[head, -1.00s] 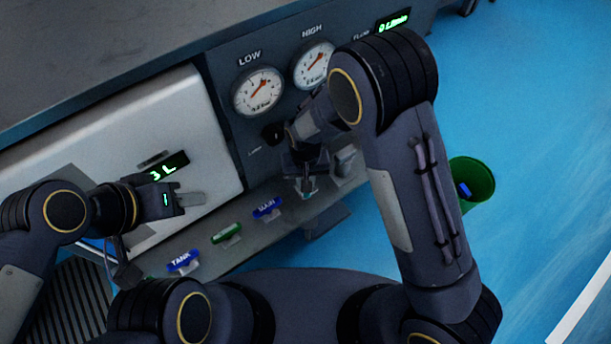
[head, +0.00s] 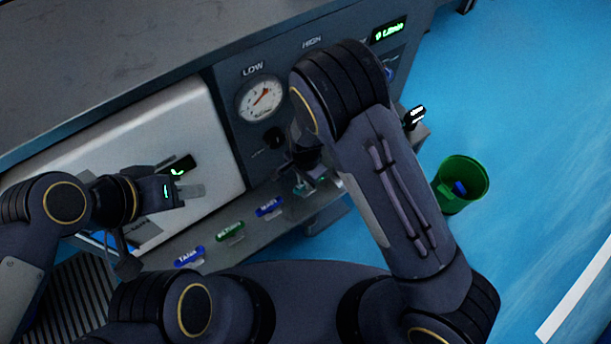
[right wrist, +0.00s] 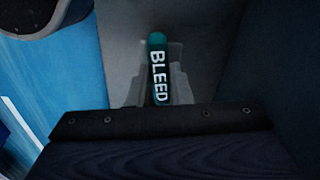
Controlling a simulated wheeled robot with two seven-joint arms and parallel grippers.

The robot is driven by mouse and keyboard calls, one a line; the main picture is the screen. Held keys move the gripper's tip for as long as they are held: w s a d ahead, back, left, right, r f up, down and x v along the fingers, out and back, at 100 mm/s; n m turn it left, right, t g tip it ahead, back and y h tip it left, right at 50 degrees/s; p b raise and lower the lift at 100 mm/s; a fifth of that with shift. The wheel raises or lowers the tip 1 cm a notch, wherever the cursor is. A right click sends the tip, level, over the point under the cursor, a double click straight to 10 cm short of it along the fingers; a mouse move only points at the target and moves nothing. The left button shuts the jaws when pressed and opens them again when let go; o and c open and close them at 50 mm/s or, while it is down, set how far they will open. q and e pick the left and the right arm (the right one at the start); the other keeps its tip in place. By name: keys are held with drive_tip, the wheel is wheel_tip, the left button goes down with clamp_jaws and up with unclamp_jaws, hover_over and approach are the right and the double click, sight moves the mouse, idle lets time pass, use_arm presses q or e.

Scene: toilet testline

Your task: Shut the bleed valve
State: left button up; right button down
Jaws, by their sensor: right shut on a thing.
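The bleed valve handle (right wrist: 159,70) is a teal lever with a black label reading BLEED. In the right wrist view it stands between the pale fingers of my right gripper (right wrist: 158,85), which is shut on it. In the head view my right gripper (head: 304,184) is low at the front ledge of the panel, right of the MAIN handle, partly hidden by my right arm. A bit of teal shows there. My left gripper (head: 188,190) hangs in front of the white panel, away from the valves; its finger gap is not clear.
Blue TANK (head: 188,257), green (head: 230,231) and blue MAIN (head: 268,207) handles line the ledge. The LOW gauge (head: 260,99) and a black knob (head: 273,138) are above. A black-labelled part (head: 414,117) sticks out right. A green bin (head: 462,186) stands on the blue floor.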

drive_tip(key=shift+m+p, duration=0.3)
drive_tip(key=shift+m, duration=0.6)
drive_tip(key=c, duration=1.3)
unclamp_jaws()
